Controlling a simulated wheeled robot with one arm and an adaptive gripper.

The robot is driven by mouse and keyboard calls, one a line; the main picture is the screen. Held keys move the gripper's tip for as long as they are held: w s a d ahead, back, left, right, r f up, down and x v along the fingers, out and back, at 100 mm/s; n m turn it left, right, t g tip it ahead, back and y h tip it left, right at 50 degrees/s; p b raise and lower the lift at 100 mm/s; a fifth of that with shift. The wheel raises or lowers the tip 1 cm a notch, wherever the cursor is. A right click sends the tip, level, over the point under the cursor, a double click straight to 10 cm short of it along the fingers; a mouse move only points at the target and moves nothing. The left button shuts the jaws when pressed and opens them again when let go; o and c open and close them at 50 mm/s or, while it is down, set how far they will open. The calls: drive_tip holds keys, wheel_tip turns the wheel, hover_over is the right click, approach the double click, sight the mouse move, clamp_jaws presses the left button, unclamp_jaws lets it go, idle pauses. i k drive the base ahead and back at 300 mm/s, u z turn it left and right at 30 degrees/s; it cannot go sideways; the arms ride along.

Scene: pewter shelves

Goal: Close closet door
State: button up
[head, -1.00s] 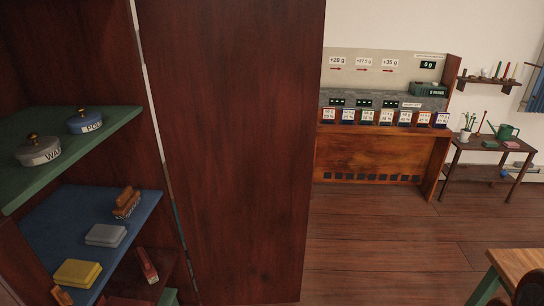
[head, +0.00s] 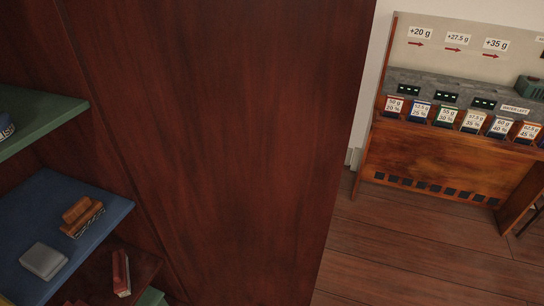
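The closet door (head: 225,140) is a large dark reddish-brown wooden panel filling the middle of the head view. It stands open beside the shelves, and its right edge slants down toward the floor. The closet's inside is at the left, with a green shelf (head: 45,120), a blue shelf (head: 95,215) and a dark lower shelf. A wooden brush (head: 82,215), a grey block (head: 44,261) and a red object (head: 121,272) lie on the lower shelves. My gripper does not show in this view.
A wooden cabinet (head: 445,165) with labelled cards and a grey stone-like ledge stands against the back wall at the right. The wooden floor (head: 400,260) between the door and that cabinet is clear.

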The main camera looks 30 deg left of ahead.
sight(230, 121)
drive_tip(key=i, duration=3.05)
drive_tip(key=u, duration=4.4)
drive_tip(key=k, duration=0.1)
drive_tip(key=u, duration=1.05)
